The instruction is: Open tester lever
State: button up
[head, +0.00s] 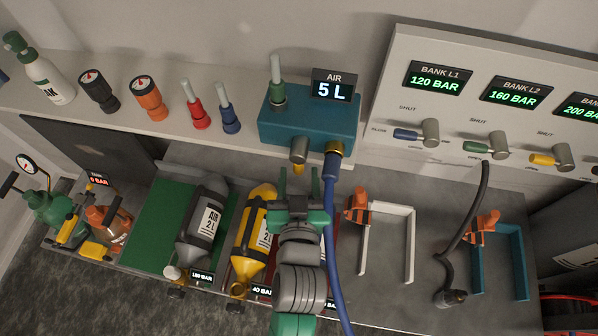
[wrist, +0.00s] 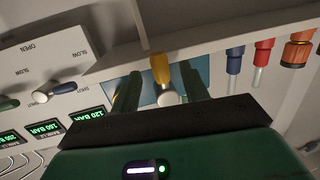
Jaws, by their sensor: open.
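The tester is a teal box (head: 300,127) under an AIR 5 L display (head: 334,88) on the shelf. A grey cylindrical hub (head: 299,150) sits on its front, with a short yellow lever (head: 298,169) pointing down from it. In the wrist view the yellow lever (wrist: 160,68) and its pale round hub (wrist: 168,97) show between my fingers, with the teal box (wrist: 148,93) behind. My gripper (head: 300,203) is open and empty just below the lever in the head view; its fingers (wrist: 160,78) flank the lever in the wrist view. Contact cannot be told.
A blue hose (head: 330,210) hangs from the tester close to the right of my gripper. Grey (head: 204,222) and yellow (head: 254,232) cylinders lie below left. The bank panel (head: 470,100) with several levers is at right. A white frame (head: 410,245) stands on the bench.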

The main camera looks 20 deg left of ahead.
jog(key=f+v, duration=0.1)
jog(key=v, duration=0.5)
jog(key=shift+s+d+r, duration=0.2)
jog(key=shift+s+r, duration=0.15)
jog(key=shift+r, duration=0.15)
